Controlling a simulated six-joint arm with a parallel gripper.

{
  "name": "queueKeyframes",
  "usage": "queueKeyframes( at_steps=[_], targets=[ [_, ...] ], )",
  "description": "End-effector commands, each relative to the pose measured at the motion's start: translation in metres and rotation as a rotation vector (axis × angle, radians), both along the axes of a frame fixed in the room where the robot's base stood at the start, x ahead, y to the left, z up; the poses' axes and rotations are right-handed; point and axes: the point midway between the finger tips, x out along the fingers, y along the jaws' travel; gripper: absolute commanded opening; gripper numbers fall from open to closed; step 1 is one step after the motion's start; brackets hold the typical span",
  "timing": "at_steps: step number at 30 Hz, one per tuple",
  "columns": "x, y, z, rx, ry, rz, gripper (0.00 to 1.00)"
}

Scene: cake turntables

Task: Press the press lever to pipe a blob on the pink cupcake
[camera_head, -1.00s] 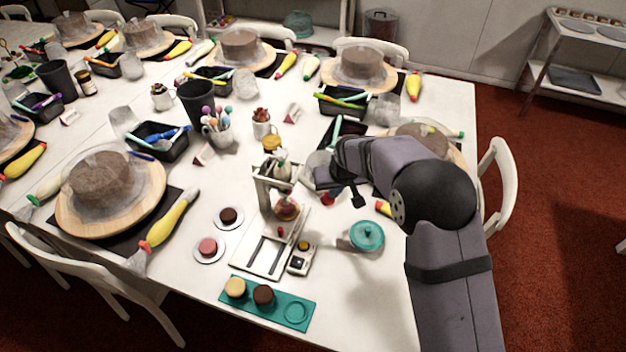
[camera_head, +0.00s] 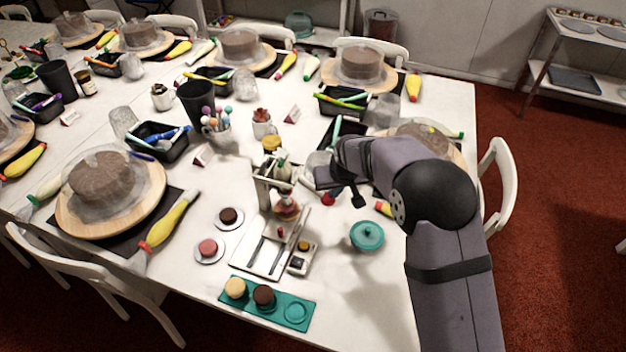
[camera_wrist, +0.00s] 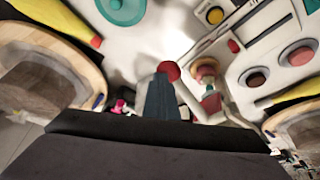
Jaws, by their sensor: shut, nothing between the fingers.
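The piping press (camera_head: 273,185) stands mid-table, a pale frame with a base plate at its front. A pink cupcake (camera_head: 286,207) appears on the press below the nozzle, partly hidden by the frame; it also shows in the wrist view (camera_wrist: 206,72). A red ball knob (camera_head: 328,199), seemingly the press lever's, is just left of my gripper (camera_head: 350,194). In the wrist view the red knob (camera_wrist: 168,70) overlaps the tip of my shut, empty gripper (camera_wrist: 160,90); I cannot tell whether they touch.
A pink cake (camera_head: 208,248) and a dark cake (camera_head: 229,215) sit on small plates left of the press. A teal tray (camera_head: 295,313) with two cakes lies in front. A teal lidded pot (camera_head: 367,236) stands right. A yellow piping bag (camera_head: 168,222) lies further left.

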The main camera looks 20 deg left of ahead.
Motion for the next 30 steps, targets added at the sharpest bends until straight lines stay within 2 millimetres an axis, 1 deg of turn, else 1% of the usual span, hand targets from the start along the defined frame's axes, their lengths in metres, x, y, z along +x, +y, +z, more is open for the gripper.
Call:
queueKeyframes(
  at_steps=[5,18,21,24,30],
  targets=[
    [0.0,0.001,0.019,0.002,-0.001,0.0,0.0],
    [0.0,0.001,0.075,0.002,-0.001,0.0,0.0],
    [0.0,0.001,0.085,0.002,-0.001,0.0,0.0],
    [0.0,0.0,0.089,0.001,-0.002,0.0,0.0],
    [0.0,0.0,0.088,0.001,-0.002,0.0,0.0]
  ],
)
